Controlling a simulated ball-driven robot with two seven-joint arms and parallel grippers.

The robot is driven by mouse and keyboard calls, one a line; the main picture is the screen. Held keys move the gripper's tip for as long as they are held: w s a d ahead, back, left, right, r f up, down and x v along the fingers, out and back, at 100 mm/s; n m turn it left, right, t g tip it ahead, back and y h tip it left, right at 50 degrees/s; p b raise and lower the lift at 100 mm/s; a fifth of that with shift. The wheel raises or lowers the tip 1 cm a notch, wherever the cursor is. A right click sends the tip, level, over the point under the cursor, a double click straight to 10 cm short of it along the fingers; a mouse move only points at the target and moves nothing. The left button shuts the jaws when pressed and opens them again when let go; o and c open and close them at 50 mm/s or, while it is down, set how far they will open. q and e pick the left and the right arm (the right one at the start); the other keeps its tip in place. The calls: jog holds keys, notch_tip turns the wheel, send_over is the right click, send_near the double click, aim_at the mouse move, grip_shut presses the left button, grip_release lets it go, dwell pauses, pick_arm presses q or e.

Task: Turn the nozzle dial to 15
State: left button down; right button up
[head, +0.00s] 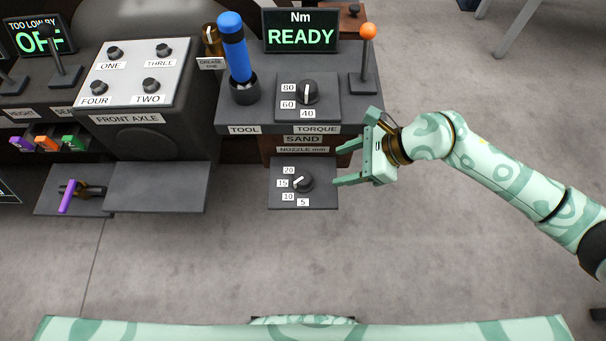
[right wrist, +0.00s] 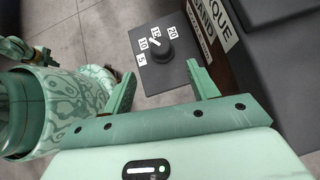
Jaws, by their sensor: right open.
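The nozzle dial (head: 303,183) is a dark round knob on a grey panel (head: 325,200) under the SAND and NOZZLE mm signs, with labels 5, 10, 15 and 20 around its left and lower side. Its white pointer faces left, at or close to the 15 label (head: 282,183). The dial also shows in the right wrist view (right wrist: 164,51), ahead of the fingers. My right gripper (head: 340,164) is open and empty, to the right of the dial and apart from it. It also shows in the right wrist view (right wrist: 161,75). My left gripper is not in view.
Above is the torque dial (head: 309,92), with a blue tool (head: 234,48) and an orange-knobbed lever (head: 366,55) either side. A READY screen (head: 300,32) stands behind. The FRONT AXLE panel (head: 130,75) is at left. Floor right of the nozzle panel is clear.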

aim_at(304, 177)
jog(key=b+x, duration=0.2)
jog(key=x, duration=0.3)
jog(key=b+x, duration=0.1)
jog(key=x, duration=0.3)
jog(key=shift+f+b, duration=0.35)
jog(key=shift+f, duration=0.15)
jog(key=b+x, duration=0.1)
jog(key=x, duration=0.1)
jog(key=shift+w+a+f, duration=0.1)
jog(key=shift+w+a, duration=0.05)
jog(key=shift+a, duration=0.2)
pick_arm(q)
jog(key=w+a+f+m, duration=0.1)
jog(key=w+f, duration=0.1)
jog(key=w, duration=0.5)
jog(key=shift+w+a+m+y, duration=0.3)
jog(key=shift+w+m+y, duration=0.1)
pick_arm(e)
jog(key=shift+a+f, duration=0.15)
jog(key=shift+a, duration=0.1)
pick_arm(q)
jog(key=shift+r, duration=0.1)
pick_arm(e)
jog(key=c, duration=1)
